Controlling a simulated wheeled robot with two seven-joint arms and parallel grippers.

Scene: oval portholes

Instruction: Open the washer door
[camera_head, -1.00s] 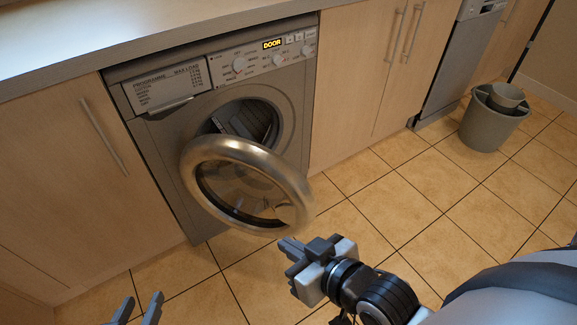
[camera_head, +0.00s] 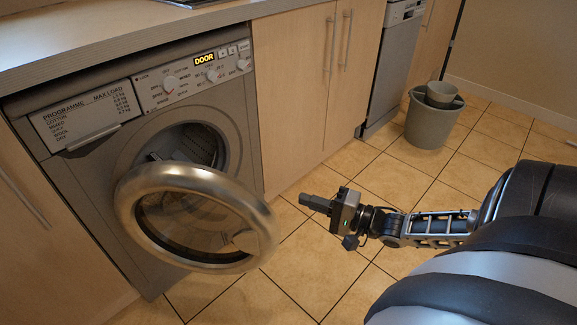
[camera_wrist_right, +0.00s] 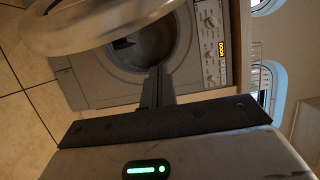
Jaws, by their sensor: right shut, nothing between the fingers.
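The grey washer (camera_head: 235,115) stands under the counter, and its display reads DOOR. Its round metal-rimmed door (camera_head: 125,200) is swung partly open toward me, with the drum opening (camera_head: 195,145) showing behind it. My right gripper (camera_head: 306,202) is shut and empty, to the right of the door's rim and apart from it. In the right wrist view my shut fingers (camera_wrist_right: 157,85) point toward the washer front (camera_wrist_right: 190,75), with the door (camera_wrist_right: 90,40) at the upper left. My left gripper is out of view.
A wooden counter (camera_head: 100,48) runs above the washer. Pale cabinets (camera_head: 300,90) stand to its right, then a grey appliance (camera_head: 390,70). A grey bucket (camera_head: 430,125) stands on the tiled floor at the back right. The floor (camera_head: 330,260) around my right gripper is clear.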

